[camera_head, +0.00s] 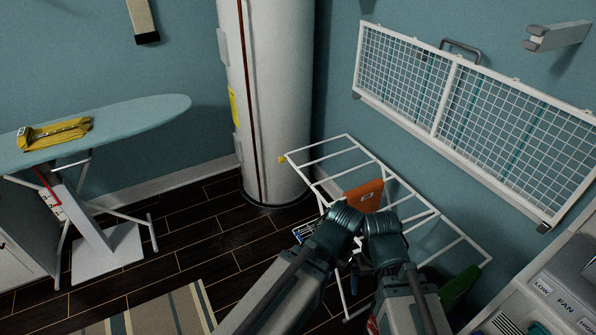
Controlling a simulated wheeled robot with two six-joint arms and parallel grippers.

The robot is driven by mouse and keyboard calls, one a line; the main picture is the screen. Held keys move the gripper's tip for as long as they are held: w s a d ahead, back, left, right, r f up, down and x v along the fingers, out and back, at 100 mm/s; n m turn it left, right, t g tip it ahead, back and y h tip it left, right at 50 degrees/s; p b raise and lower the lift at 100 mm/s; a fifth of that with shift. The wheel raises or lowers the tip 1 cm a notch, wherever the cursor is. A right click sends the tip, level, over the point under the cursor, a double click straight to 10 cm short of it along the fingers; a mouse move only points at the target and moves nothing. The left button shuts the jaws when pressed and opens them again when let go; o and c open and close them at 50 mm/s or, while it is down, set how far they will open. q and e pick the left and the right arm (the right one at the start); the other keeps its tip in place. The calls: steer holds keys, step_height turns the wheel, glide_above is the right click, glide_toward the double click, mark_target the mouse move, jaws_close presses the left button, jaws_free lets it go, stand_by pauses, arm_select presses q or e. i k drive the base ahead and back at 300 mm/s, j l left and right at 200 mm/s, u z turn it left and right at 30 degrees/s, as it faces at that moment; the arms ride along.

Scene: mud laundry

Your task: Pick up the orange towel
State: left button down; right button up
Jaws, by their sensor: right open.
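The orange towel (365,196) hangs over the bars of a white drying rack (332,160), just beyond my two arm ends. Its lower part is partly hidden by them. My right gripper (385,232) is at the end of the arm on the right, close in front of the towel in the picture. It is open, and I see nothing held in it. My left gripper (344,222) is at the end of the arm on the left, beside the right one. Its fingers cannot be made out.
A green item (460,287) is at the rack's lower right. A white wire wall rack (440,95) is above right. A white water heater (268,100) stands behind. An ironing board (130,117) with a yellow folded cloth (55,133) is left. An appliance (555,285) is at lower right.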

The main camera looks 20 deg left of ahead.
mark_target(366, 199)
steer(key=i+j+z, duration=0.1)
steer(key=z, duration=0.3)
steer(key=j+z, duration=0.2)
steer(key=z, duration=0.2)
steer(key=i+j+z, duration=0.2)
steer(key=j, duration=0.25)
steer(key=j+z, duration=0.2)
steer(key=j, duration=0.3)
steer(key=i+j+z, duration=0.2)
steer(key=j, duration=0.3)
steer(key=j+z, duration=0.15)
steer(key=j, duration=2.55)
steer(key=k, duration=0.05)
